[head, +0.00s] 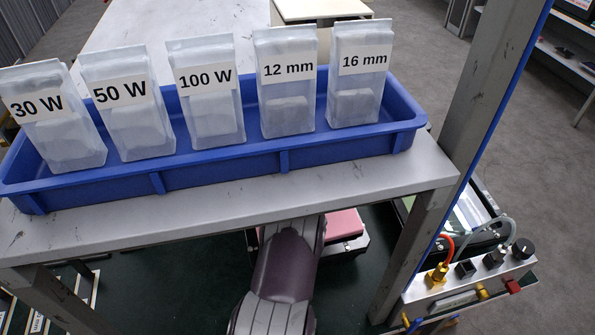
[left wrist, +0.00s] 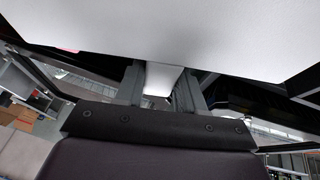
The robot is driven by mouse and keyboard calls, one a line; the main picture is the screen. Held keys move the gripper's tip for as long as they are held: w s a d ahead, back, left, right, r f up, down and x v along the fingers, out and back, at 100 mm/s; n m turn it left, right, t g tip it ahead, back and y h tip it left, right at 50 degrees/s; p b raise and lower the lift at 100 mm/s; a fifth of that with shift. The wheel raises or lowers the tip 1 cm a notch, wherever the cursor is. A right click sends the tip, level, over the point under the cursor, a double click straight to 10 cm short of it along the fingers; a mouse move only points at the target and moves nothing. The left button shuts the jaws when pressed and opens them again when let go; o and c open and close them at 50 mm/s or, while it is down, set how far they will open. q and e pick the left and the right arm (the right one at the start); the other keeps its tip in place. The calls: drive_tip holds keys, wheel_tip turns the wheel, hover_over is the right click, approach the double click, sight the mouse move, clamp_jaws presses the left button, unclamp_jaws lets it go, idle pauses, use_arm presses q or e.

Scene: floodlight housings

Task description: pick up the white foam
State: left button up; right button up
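In the left wrist view a broad white slab, which looks like the white foam (left wrist: 200,28), fills the top of the picture close to the camera. A narrower white part of it sits between the two fingers of my left gripper (left wrist: 162,88). The fingers flank this part and appear to press on both sides. In the head view one of my arms reaches up from the bottom and passes under the shelf. The shelf hides its gripper and the white foam there. My right gripper is in neither view.
A grey shelf (head: 110,222) crosses the head view above my arm. It bears a blue tray (head: 222,160) with several labelled bags. A pink pad (head: 344,224) shows partly below the shelf. A grey post (head: 455,150) and a connector box (head: 470,283) stand at right.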

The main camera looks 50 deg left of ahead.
use_arm(q)
drive_tip(key=shift+r, duration=0.1)
drive_tip(key=shift+c, duration=0.6)
